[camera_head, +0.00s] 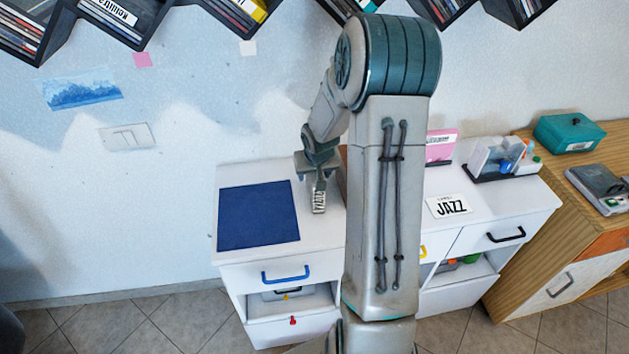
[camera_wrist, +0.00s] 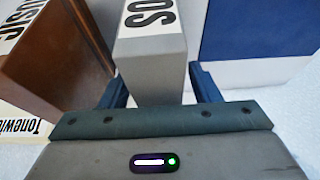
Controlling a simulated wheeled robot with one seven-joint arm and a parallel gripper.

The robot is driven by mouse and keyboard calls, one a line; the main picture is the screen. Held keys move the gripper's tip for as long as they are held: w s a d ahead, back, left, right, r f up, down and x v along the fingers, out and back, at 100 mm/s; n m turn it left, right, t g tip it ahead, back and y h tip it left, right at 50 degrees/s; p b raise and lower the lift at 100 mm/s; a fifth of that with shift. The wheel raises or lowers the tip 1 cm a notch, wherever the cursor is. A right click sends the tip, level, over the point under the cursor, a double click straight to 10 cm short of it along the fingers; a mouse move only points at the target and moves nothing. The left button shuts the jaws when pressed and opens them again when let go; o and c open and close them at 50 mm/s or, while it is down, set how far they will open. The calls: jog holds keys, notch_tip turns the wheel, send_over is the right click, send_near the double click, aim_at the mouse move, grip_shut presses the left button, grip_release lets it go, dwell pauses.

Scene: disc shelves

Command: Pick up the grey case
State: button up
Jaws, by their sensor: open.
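The grey case (camera_wrist: 152,62) stands between the two dark blue fingers of my gripper (camera_wrist: 160,92) in the wrist view. Its narrow side carries a white label with black letters, partly cut off by the top edge. The fingers are open, one on each side of the case; I cannot tell whether either touches it. In the head view my gripper (camera_head: 319,180) is over the white cabinet top, and the grey case (camera_head: 319,200) shows small below it with its label.
A brown case (camera_wrist: 60,60) stands close on the left in the wrist view. A dark blue mat (camera_head: 258,215) lies left of my gripper in the head view. A JAZZ card (camera_head: 449,206), a pink case (camera_head: 440,146) and a clear holder (camera_head: 500,158) are further right. Dark shelves (camera_head: 130,25) hang above.

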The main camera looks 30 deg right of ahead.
jog(key=shift+f+b, duration=0.25)
jog(key=shift+b, duration=0.1)
jog(key=shift+c, duration=0.3)
jog(key=c, duration=1)
jog(key=shift+c, duration=0.7)
jog(key=shift+r, duration=0.15)
